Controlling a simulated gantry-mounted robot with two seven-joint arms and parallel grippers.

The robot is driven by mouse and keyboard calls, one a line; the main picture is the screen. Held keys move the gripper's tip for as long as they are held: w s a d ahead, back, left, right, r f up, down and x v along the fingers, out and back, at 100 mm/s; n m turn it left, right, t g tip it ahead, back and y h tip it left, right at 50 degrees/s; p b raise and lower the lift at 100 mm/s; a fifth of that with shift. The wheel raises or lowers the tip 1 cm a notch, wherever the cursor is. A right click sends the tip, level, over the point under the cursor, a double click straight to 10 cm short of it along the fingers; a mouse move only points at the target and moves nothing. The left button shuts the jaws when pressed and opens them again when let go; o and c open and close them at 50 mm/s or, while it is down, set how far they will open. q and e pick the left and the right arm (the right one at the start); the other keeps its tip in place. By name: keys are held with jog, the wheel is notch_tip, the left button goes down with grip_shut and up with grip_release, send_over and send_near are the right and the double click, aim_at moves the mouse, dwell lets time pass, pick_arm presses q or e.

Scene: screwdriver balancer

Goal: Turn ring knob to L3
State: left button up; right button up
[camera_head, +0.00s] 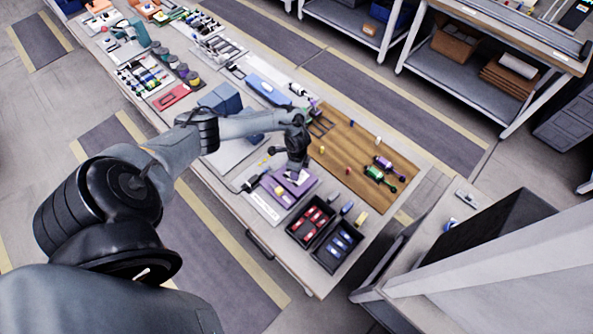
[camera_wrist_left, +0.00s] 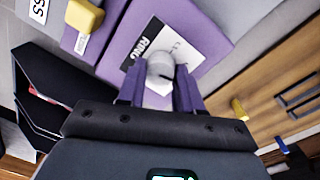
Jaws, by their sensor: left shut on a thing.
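The ring knob (camera_wrist_left: 160,66) is a pale grey rounded knob on a purple box (camera_wrist_left: 206,28). Beside it is a black and white label (camera_wrist_left: 150,43) reading "RING"; its smaller lettering is too small to read surely. My left gripper (camera_wrist_left: 156,94) is shut on the knob, with one purple finger on each side. In the head view the left gripper (camera_head: 296,176) reaches down onto the purple box (camera_head: 272,190), and the knob is hidden there. The setting the knob points to cannot be read. My right gripper is not in view.
A yellow knob (camera_wrist_left: 85,15) sits close by on the purple unit. Black bins with red pieces (camera_head: 309,224) and blue pieces (camera_head: 339,246) stand near the box. A wooden board (camera_head: 345,150) with green and purple tools lies behind; parts of it are bare.

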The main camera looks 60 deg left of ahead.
pick_arm(q)
jog(key=m+b, duration=0.1)
jog(key=m, duration=0.3)
jog(key=shift+m, duration=0.3)
jog(key=m+b, duration=0.1)
jog(key=m, duration=0.3)
jog(key=shift+m, duration=0.3)
jog(key=o, duration=1)
jog(key=shift+o, duration=0.2)
jog(key=shift+r, duration=0.1)
notch_tip(320, 180, up, 11)
jog(key=shift+w+f, duration=0.2)
